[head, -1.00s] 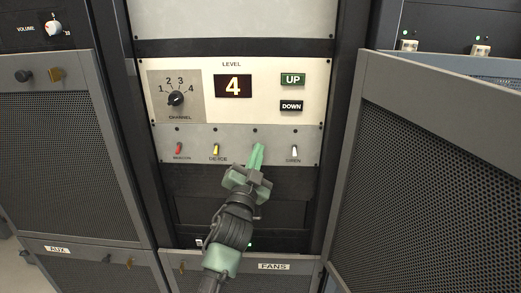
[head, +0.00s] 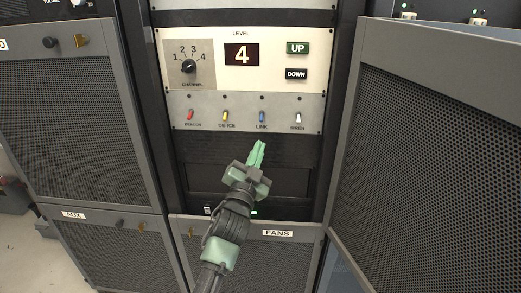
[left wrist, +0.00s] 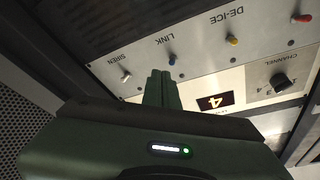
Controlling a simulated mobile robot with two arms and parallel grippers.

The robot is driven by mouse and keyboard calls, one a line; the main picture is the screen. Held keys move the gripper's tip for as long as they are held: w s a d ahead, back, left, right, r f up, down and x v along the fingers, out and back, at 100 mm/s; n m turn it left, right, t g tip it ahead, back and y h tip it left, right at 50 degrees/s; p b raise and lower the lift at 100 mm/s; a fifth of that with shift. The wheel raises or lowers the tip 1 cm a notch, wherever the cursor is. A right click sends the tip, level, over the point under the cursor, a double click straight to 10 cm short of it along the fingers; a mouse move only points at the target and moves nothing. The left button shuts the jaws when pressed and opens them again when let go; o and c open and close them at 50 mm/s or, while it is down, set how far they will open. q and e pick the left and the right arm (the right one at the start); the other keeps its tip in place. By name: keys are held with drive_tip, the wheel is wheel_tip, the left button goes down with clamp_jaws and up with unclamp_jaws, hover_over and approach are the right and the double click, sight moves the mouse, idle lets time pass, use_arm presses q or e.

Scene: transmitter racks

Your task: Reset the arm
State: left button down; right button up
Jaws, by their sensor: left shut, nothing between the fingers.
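My left gripper (head: 258,153) is shut and empty, with its green fingers together. In the head view it is in front of the dark panel, just below the LINK switch (head: 262,117), which has a blue lever. In the left wrist view the shut fingers (left wrist: 161,88) point toward the switch row, and the LINK lever (left wrist: 172,59) shows just beyond them, apart from the tips. The red BEACON (head: 190,115), yellow DE-ICE (head: 225,116) and white SIREN (head: 298,118) switches stand in the same row. My right gripper is not in view.
Above the switches are the channel knob (head: 188,66), a level display (head: 242,54) reading 4, and the UP (head: 297,48) and DOWN (head: 296,74) buttons. An open mesh door (head: 440,150) juts out at the right. Mesh panels, including FANS (head: 277,234), lie left and below.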

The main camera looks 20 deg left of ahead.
use_arm(q)
wheel_tip(320, 180, down, 23)
drive_tip(key=s+d+g+h, duration=0.1)
drive_tip(key=s+d+g, duration=0.1)
drive_tip(key=g, duration=0.3)
drive_tip(key=s+f+g, duration=0.2)
drive_tip(key=s+f, duration=0.2)
drive_tip(key=f, duration=0.4)
drive_tip(key=s+d+f+n+g, duration=0.1)
drive_tip(key=s+f, duration=0.3)
drive_tip(key=f, duration=0.3)
drive_tip(key=s+f+g, duration=0.2)
drive_tip(key=s+f, duration=0.1)
drive_tip(key=f, duration=0.5)
drive_tip(key=s+f+n+g, duration=0.2)
drive_tip(key=s+f+g, duration=0.3)
drive_tip(key=s+f, duration=1.35)
drive_tip(key=s+a+f+g, duration=0.1)
drive_tip(key=s+f+g, duration=0.1)
drive_tip(key=s, duration=1.2)
drive_tip(key=s+a+f+n+g, duration=0.1)
drive_tip(key=s+f+g, duration=0.2)
drive_tip(key=s, duration=1.1)
drive_tip(key=shift+s+a+f, duration=0.25)
drive_tip(key=shift+s+f, duration=0.15)
drive_tip(key=shift+f, duration=0.5)
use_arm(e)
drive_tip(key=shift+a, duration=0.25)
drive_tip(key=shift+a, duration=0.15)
